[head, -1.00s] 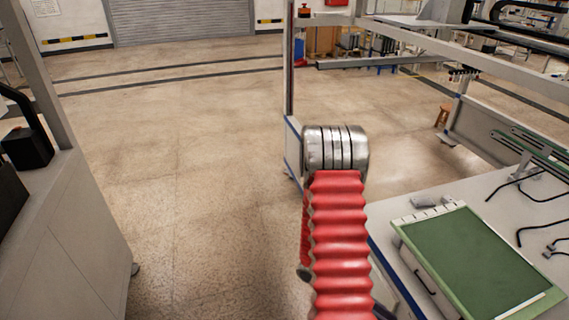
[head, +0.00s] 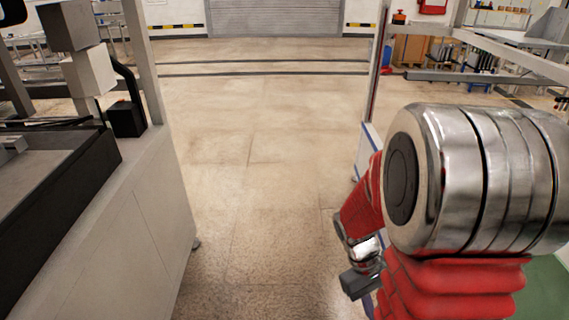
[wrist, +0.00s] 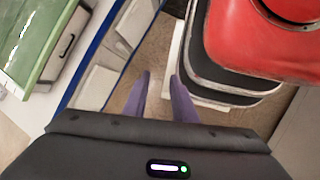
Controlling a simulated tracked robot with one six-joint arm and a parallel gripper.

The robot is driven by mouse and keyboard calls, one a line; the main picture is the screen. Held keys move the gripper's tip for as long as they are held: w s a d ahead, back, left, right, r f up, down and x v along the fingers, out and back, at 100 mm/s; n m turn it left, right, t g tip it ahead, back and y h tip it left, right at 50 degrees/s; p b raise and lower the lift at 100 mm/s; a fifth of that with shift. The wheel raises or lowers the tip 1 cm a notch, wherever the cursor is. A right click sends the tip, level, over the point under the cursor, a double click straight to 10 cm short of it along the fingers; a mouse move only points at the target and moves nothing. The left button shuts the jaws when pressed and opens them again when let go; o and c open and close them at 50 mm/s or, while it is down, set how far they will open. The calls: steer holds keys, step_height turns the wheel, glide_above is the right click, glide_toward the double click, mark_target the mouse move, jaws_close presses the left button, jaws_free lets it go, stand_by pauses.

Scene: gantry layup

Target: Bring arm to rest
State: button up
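My arm, with its red ribbed sleeve and silver joint, is folded up close on the right of the head view. My gripper hangs low beside the right-hand table, and its dark body shows only partly there. In the wrist view, my gripper (wrist: 160,77) has its two purple fingers apart, with nothing between them. In the head view, a bit of green (head: 545,290) shows at the lower right, mostly hidden behind my arm.
A grey cabinet (head: 135,215) with a machine on top stands at the left. The floor aisle (head: 255,150) between it and the right-hand table is clear back to the shutter (head: 290,17). A gantry frame (head: 510,55) stands at the right.

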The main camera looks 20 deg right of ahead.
steer(key=w+a+r+t+y, duration=0.1)
steer(key=w+a+r+t, duration=0.1)
steer(key=a+r+t, duration=0.3)
steer(key=w+a+r+t+y, duration=0.1)
steer(key=w+a+r+t, duration=0.2)
steer(key=a+r, duration=1)
step_height(320, 180, up, 4)
steer(key=t, duration=0.3)
steer(key=shift+w+a+f, duration=0.15)
steer(key=shift+w+a, duration=0.05)
steer(key=shift+a, duration=0.2)
